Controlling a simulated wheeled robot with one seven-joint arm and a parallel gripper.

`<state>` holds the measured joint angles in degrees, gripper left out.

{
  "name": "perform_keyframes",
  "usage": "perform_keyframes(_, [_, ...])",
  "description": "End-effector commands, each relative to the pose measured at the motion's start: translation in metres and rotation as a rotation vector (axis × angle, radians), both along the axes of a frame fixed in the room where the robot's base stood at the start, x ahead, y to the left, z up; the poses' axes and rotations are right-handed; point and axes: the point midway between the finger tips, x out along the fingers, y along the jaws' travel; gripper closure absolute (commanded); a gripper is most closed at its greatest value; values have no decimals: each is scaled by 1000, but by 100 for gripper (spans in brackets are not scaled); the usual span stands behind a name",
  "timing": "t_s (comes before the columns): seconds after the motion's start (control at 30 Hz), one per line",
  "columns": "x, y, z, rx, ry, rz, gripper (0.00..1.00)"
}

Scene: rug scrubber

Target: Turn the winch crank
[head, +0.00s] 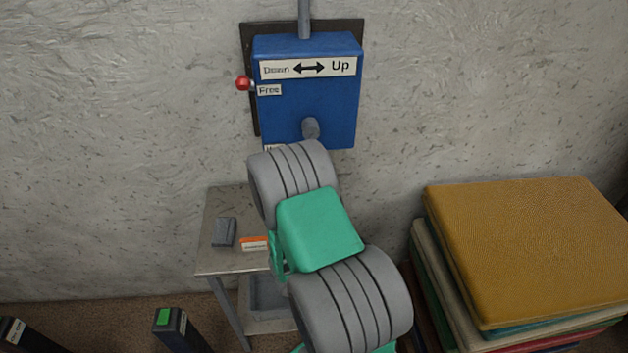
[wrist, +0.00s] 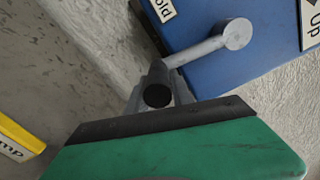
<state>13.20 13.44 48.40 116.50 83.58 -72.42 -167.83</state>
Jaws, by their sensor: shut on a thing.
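The blue winch box (head: 308,85) is mounted on the wall, with a "Down/Up" arrow label on its front. A red-knobbed lever (head: 243,83) on its left side is beside the "Free" label. The grey crank (wrist: 195,52) runs from its round hub (wrist: 237,33) down-left to a dark round handle end (wrist: 158,96) in the wrist view. My gripper (wrist: 157,88) is shut on that handle, its grey fingers around it. In the head view my arm hides the gripper and most of the crank; only the hub (head: 311,128) shows.
A small metal table (head: 222,200) below the winch holds a dark block (head: 224,232) and an orange-white box (head: 254,243). A stack of folded rugs, mustard (head: 530,250) on top, stands at the right. Dark posts (head: 180,325) stand at lower left. A yellow-edged label (wrist: 18,140) shows at the wrist view's left.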

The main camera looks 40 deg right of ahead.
Motion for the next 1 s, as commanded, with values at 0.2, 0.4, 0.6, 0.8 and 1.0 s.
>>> perform_keyframes(0.2, [5, -1, 12, -14, -20, 0, 100])
perform_keyframes(0.4, [5, -1, 12, -14, -20, 0, 100])
perform_keyframes(0.6, [5, -1, 10, -11, -17, 1, 60])
perform_keyframes(0.8, [3, 0, 7, -8, -11, 3, 51])
perform_keyframes(1.0, [1, 1, 4, -7, -7, 3, 51])
